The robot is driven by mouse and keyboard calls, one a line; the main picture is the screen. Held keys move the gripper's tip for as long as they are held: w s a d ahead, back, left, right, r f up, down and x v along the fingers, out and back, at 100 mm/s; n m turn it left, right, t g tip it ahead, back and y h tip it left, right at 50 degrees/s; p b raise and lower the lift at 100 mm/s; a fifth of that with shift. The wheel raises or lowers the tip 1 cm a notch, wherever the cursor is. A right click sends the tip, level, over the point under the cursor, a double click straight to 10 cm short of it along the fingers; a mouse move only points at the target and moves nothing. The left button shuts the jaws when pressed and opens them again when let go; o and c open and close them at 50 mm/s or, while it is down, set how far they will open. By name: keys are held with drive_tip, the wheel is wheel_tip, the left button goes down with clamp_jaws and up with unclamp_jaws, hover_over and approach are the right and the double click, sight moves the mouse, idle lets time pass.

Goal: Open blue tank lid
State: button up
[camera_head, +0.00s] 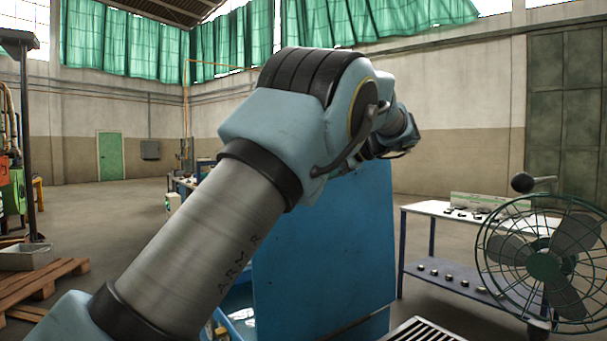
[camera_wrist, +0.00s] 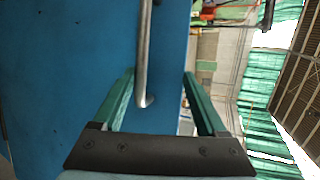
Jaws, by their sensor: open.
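A large flat blue panel (camera_head: 325,250), which looks like the tank lid, stands upright behind my arm in the head view. Part of a blue tank interior (camera_head: 238,318) with small items shows low at its left. In the wrist view the blue panel (camera_wrist: 60,90) fills the left and middle. A curved metal handle (camera_wrist: 146,55) is on it. My gripper (camera_wrist: 159,73) is open, with its two green fingers on either side of the handle's lower end. I cannot tell whether they touch it. My fingers are hidden in the head view.
A white-topped table (camera_head: 440,209) with small parts stands at the right. A green fan (camera_head: 545,265) is in front of it. A wooden pallet (camera_head: 40,285) lies at the far left. Open floor (camera_head: 110,225) stretches behind on the left.

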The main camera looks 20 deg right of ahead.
drive_tip(key=shift+s+d+r, duration=0.1)
drive_tip(key=shift+r, duration=0.35)
drive_tip(key=f+p+v, duration=0.1)
drive_tip(key=p+v, duration=0.6)
drive_tip(key=v, duration=0.5)
drive_tip(key=shift+s+f, duration=0.3)
idle(0.4)
drive_tip(key=shift+p, duration=0.35)
drive_tip(key=shift+d, duration=0.1)
idle(0.4)
